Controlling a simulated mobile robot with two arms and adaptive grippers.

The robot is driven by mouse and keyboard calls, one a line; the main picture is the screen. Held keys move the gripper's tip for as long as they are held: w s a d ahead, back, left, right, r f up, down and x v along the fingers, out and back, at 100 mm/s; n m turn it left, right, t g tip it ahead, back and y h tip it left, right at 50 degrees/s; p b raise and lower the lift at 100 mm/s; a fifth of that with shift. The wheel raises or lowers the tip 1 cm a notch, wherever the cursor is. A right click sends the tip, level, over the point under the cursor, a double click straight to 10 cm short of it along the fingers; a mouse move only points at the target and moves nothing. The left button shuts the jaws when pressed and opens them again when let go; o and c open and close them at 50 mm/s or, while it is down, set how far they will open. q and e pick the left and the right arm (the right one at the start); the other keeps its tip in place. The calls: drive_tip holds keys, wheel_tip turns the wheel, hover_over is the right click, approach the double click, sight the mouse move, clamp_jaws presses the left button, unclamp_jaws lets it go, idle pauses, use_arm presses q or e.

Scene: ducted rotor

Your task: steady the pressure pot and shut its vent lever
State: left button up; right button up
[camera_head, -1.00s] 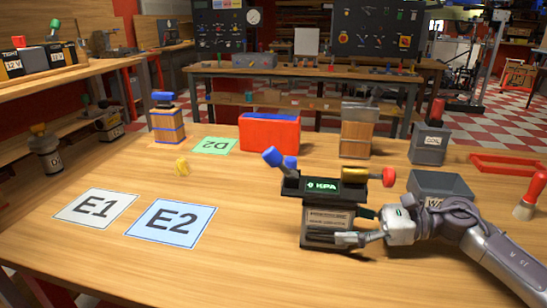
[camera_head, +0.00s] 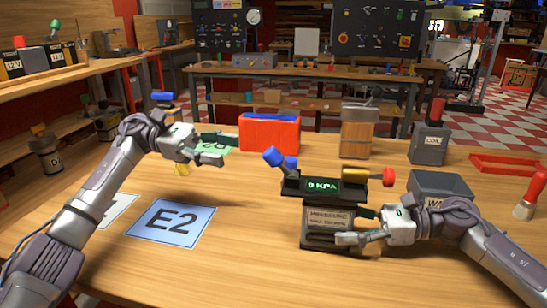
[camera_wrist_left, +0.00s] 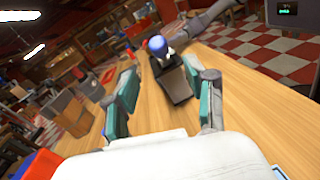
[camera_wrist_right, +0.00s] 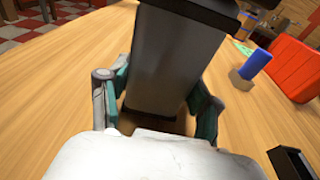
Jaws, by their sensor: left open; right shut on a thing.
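The pressure pot (camera_head: 327,216) stands upright on the wooden table, a dark box with a lit "0 KPA" display (camera_head: 322,185). A blue-ended lever (camera_head: 272,157) slants up at its left end; a yellow part with a red knob (camera_head: 388,177) is at its right. My right gripper (camera_head: 352,239) is shut on the pot's lower body, which fills the space between its fingers in the right wrist view (camera_wrist_right: 172,62). My left gripper (camera_head: 222,149) is open and empty above the table, left of the pot and apart from it. The left wrist view shows the pot (camera_wrist_left: 176,85) beyond the open fingers.
A red bin (camera_head: 269,134) stands behind the pot, near my left gripper. A wooden block (camera_head: 357,138) and grey bins (camera_head: 428,147) stand at the back right.

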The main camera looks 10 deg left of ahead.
sight(273, 155)
use_arm(q)
drive_tip(key=d, duration=0.3)
drive_tip(key=s+d, duration=0.1)
drive_tip(key=d, duration=0.7)
drive_tip(key=shift+s, duration=0.35)
clamp_jaws()
